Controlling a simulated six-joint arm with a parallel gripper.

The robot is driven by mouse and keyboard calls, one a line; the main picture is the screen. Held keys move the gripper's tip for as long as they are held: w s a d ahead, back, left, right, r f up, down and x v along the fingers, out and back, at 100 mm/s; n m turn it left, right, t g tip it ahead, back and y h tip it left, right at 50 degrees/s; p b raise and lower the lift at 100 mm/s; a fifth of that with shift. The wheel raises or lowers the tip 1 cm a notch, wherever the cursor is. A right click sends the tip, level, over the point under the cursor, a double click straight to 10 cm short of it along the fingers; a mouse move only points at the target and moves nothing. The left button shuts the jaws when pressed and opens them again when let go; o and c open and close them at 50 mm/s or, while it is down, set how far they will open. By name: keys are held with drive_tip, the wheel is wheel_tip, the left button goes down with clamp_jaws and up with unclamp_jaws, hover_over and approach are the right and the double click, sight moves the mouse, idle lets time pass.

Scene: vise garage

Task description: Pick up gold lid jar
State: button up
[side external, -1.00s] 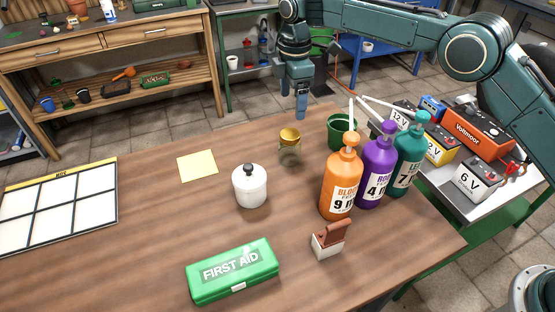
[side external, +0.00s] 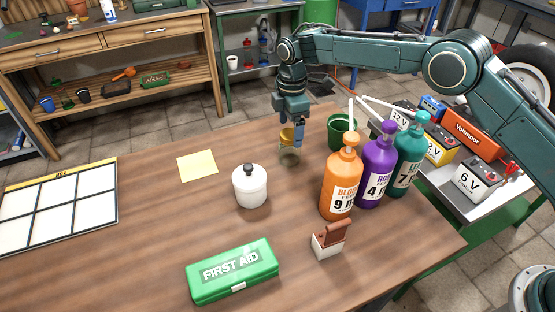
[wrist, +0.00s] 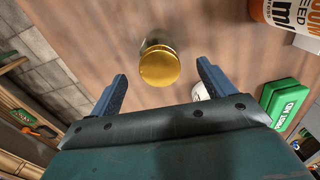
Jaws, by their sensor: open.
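The gold lid jar (side external: 289,155) stands upright on the wooden table, a clear glass body under a gold lid. In the wrist view its gold lid (wrist: 159,66) lies ahead of the fingertips, roughly midway between them. My gripper (side external: 292,140) is at the jar in the side view, with a finger partly covering the lid. In the wrist view my gripper (wrist: 162,70) has its two blue fingers wide apart with nothing between them. I cannot tell whether a finger touches the jar.
A white lidded jar (side external: 249,187) stands left of the gold lid jar. A green pot (side external: 340,131) and orange (side external: 341,182), purple (side external: 376,170) and teal (side external: 407,158) bottles stand to the right. A green first aid box (side external: 233,271) lies in front. A yellow note (side external: 197,165) lies flat.

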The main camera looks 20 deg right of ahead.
sight(290, 134)
drive_tip(key=shift+f, duration=0.35)
drive_tip(key=shift+f, duration=2.55)
drive_tip(key=c, duration=1.2)
drive_tip(key=shift+o, duration=0.2)
drive_tip(key=shift+r, duration=0.2)
wheel_tip(290, 134, up, 20)
drive_tip(key=shift+f, duration=0.2)
